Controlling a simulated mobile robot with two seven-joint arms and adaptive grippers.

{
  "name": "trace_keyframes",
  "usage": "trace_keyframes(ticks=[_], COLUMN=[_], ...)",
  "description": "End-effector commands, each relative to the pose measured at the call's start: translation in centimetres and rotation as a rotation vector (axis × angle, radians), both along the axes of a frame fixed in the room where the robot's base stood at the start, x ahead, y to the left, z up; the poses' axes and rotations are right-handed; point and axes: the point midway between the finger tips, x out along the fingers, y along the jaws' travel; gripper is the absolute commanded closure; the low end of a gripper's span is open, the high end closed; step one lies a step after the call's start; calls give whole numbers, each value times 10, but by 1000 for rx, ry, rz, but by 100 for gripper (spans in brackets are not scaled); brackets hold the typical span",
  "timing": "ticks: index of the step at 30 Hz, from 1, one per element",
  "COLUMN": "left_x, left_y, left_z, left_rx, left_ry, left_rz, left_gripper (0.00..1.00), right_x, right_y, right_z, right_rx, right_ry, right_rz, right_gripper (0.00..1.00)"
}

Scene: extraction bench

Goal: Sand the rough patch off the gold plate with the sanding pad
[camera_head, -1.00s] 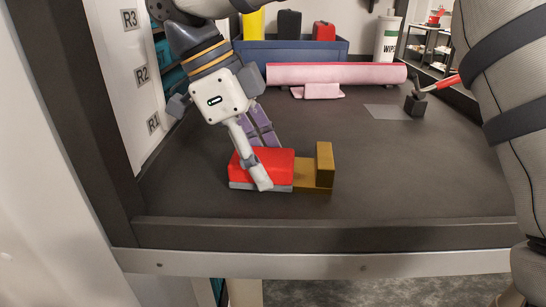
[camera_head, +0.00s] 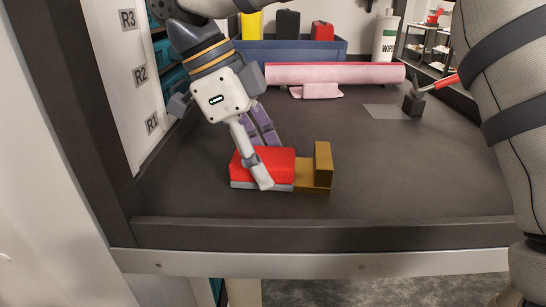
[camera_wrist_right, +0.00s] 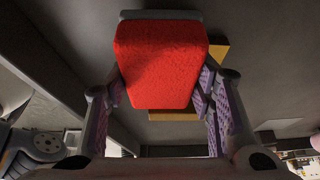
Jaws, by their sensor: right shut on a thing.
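The sanding pad (camera_head: 240,166) is a red block with a grey underside. My right gripper (camera_head: 264,160) is shut on it from above, one finger on its near side. The pad lies flat over the left part of the gold plate (camera_head: 312,177), whose bare strip shows at the right. An upright gold block (camera_head: 323,160) stands at the plate's right end, a small gap from the pad. In the right wrist view the red pad (camera_wrist_right: 160,65) sits between both fingers, with gold (camera_wrist_right: 172,115) showing beyond it. The rough patch is not visible. My left gripper is out of view.
A pink roll (camera_head: 335,74) and a blue bin (camera_head: 290,52) with several coloured items stand at the back. A wipes tub (camera_head: 387,40) is beside them. A dark block with a red-handled tool (camera_head: 414,104) is at the right. The bench (camera_head: 410,165) right of the plate is clear.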

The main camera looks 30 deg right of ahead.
Motion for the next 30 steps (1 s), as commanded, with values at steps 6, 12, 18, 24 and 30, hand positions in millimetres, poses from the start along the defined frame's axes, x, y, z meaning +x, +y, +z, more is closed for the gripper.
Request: trace_keyframes(ticks=[6, 12, 18, 24, 30], left_x=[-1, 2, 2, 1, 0], left_y=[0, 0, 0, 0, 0], left_z=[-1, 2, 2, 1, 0], left_rx=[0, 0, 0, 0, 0], left_ry=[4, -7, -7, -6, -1], left_rz=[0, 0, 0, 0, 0], left_gripper=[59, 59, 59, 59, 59], right_x=[5, -2, -10, -11, -2], right_y=[8, -2, -13, -15, -3], right_z=[0, 2, 0, -1, -2], right_rx=[0, 1, 1, 0, -1], right_ry=[2, -2, -1, 0, 2], right_rz=[0, 0, -1, 0, 0], right_gripper=[73, 73, 73, 73, 73])
